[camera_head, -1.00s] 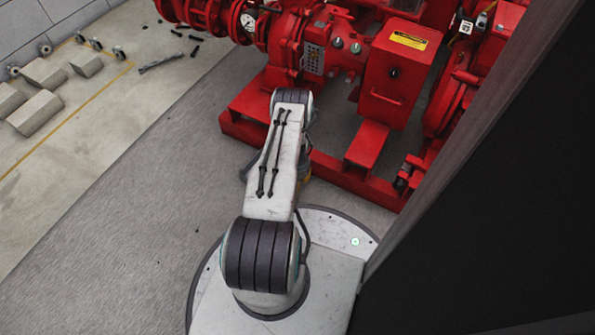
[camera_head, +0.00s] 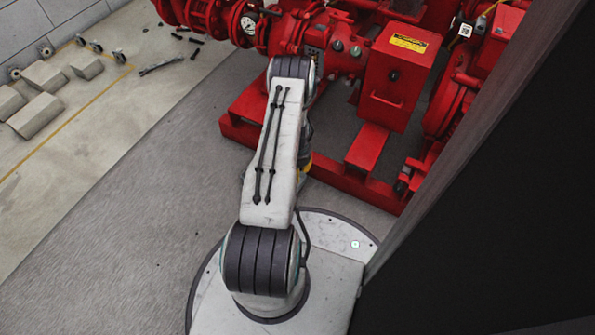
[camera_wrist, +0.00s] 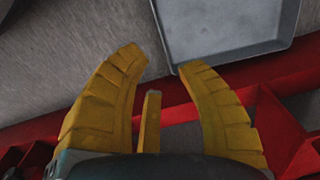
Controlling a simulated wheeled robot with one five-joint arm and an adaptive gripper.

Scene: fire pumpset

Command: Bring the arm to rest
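My arm stands on my base in the head view, its upper link rising toward the red pump set (camera_head: 395,85). The elbow overlaps the front of the pump set in the picture. My gripper is mostly hidden behind the arm there, with only a bit of yellow beside the link. In the wrist view my gripper (camera_wrist: 163,62) has its yellow fingers spread apart, with a shorter yellow finger between them. Nothing is between the fingers.
A grey shallow tray (camera_wrist: 225,45) lies beyond the fingers in the wrist view. Red frame bars (camera_wrist: 180,113) cross below it. Grey blocks (camera_head: 36,113) lie on the floor at far left. The floor left of my arm is clear.

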